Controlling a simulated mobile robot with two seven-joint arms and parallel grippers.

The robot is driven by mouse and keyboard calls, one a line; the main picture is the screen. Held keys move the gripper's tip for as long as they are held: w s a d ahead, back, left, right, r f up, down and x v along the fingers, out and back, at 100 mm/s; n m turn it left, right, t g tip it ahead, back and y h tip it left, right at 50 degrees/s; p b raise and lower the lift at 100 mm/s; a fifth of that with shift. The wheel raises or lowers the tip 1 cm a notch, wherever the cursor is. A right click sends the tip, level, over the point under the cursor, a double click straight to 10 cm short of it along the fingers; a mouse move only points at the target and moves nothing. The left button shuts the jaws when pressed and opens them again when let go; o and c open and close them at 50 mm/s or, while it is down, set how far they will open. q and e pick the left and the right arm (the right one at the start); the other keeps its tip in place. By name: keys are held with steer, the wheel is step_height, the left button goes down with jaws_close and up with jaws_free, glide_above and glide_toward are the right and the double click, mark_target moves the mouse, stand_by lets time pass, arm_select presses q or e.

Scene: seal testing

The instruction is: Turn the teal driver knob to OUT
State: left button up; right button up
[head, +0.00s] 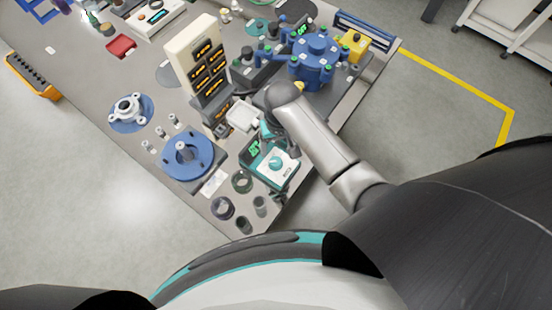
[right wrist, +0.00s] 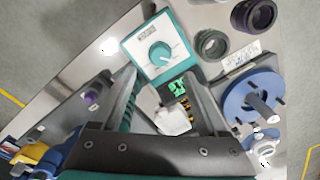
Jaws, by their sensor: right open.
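The teal driver (head: 268,172) is a small box with a white top plate near the front right corner of the bench. Its round teal knob (head: 277,163) also shows in the right wrist view (right wrist: 160,54). The pointer setting is too small to read. A green-lit display (right wrist: 177,88) sits beside the plate. My right gripper (right wrist: 163,76) is open, its fingers spread on either side of the display, short of the knob. Nothing is between the fingertips at the knob itself, and it appears apart from them. My left gripper is not in view.
Dark rings (head: 222,207) and small cups stand in front of the driver. A blue flanged disc (head: 187,157) lies to its left. A tall beige panel (head: 195,58) and a blue clamped housing (head: 316,58) stand behind.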

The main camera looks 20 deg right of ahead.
mark_target(276, 161)
steer(key=f+b, duration=0.2)
steer(key=f, duration=0.6)
steer(key=shift+a+f, duration=0.1)
steer(key=shift+a, duration=0.1)
steer(key=shift+c, duration=0.2)
jaws_close()
